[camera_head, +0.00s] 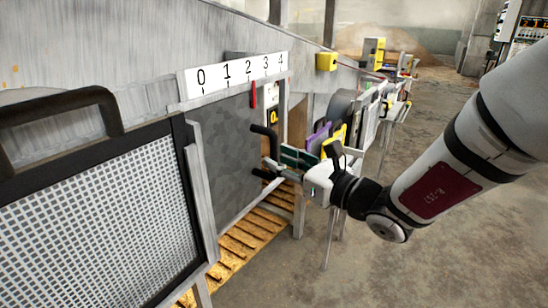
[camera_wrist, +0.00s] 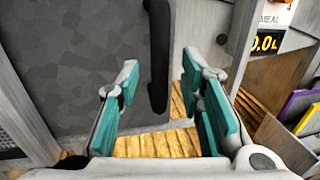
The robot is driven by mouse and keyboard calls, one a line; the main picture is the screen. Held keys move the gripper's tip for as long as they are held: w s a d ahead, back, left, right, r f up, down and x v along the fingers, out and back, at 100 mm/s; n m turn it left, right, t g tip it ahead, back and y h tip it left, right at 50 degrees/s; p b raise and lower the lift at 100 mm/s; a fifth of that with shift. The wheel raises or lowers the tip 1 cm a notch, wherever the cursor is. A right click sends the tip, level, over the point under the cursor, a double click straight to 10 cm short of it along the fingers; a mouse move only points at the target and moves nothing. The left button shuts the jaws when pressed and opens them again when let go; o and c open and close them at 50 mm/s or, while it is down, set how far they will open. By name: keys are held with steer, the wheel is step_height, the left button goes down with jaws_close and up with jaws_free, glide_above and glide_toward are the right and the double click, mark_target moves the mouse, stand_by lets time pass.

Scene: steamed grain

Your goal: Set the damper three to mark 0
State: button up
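A dark grey damper plate (camera_head: 222,150) stands upright under a white scale (camera_head: 236,74) marked 0 to 4. A red pointer (camera_head: 253,95) at its right edge sits just right of mark 2. The plate has a black upright bar handle (camera_head: 269,133), which also shows in the wrist view (camera_wrist: 158,60). My gripper (camera_head: 284,168) is at this handle, partly hiding it. In the wrist view my gripper (camera_wrist: 160,85) is open, with teal pads on either side of the handle and gaps to both. I cannot tell how deep the handle lies between the pads. No damper number is readable.
A mesh panel (camera_head: 90,225) with a black handle (camera_head: 70,110) stands at the left. Wooden slats (camera_head: 240,240) lie below the plate. Purple and yellow panels (camera_head: 318,138) and further stations line the right. The floor at right is open.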

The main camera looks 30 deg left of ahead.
steer(key=shift+x, duration=1.35)
steer(key=shift+c, duration=0.3)
jaws_close()
steer(key=shift+d, duration=0.1)
